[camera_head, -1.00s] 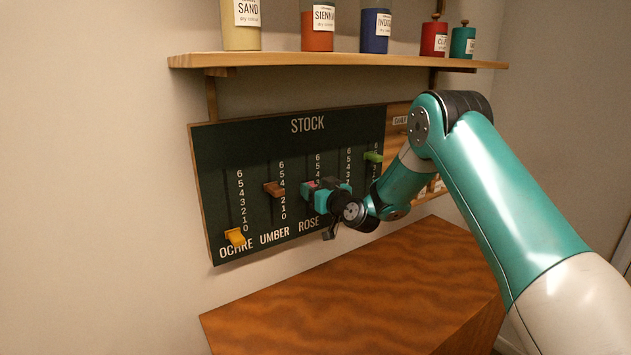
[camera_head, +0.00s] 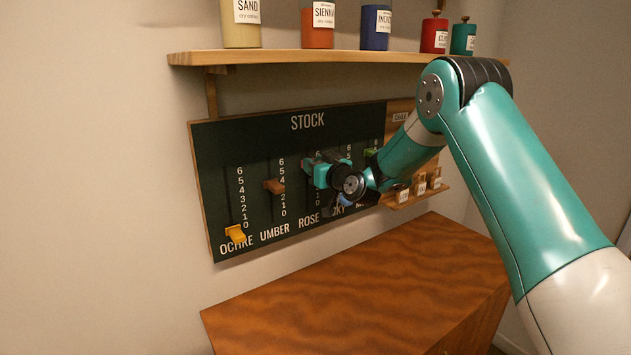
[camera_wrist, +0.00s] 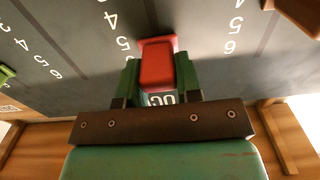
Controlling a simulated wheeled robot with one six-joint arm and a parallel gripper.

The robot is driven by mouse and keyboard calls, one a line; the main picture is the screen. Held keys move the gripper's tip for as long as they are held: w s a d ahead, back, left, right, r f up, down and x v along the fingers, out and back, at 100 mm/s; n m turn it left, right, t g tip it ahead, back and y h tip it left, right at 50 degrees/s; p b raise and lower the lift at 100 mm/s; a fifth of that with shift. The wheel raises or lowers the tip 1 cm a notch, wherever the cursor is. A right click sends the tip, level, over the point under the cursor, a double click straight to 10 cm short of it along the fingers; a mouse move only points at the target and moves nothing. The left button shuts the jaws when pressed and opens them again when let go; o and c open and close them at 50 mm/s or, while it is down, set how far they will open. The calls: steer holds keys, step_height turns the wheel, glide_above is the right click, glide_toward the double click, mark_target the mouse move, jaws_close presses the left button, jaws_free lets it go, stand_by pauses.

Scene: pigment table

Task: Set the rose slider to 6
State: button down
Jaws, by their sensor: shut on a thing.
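The rose slider's red knob (camera_wrist: 158,62) sits between my gripper's two green fingers (camera_wrist: 158,75) in the wrist view, which looks at the board upside down. The fingers are closed on its sides. In the head view my gripper (camera_head: 315,166) is at the upper part of the rose column on the dark STOCK board (camera_head: 215,165) and hides most of the knob. In the wrist view, 4 and 5 show beside the rose slot; the 6 there is hidden by a finger. The knob is past the 5, near the top of the scale; its exact mark is unclear.
The brown umber slider (camera_head: 274,186) stands left of my gripper, the yellow ochre slider (camera_head: 235,233) low at far left. A green slider (camera_head: 370,152) is at right. A shelf (camera_head: 330,57) with jars is above; the wooden tabletop (camera_head: 350,285) below is clear.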

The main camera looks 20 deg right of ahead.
steer(key=shift+r, duration=1.15)
steer(key=c, duration=0.8)
jaws_free()
steer(key=shift+s+f, duration=0.15)
steer(key=s+d+b, duration=0.3)
steer(key=s+b, duration=0.6)
steer(key=s, duration=0.7)
steer(key=shift+s+d+b, duration=0.2)
steer(key=shift+s+b, duration=0.2)
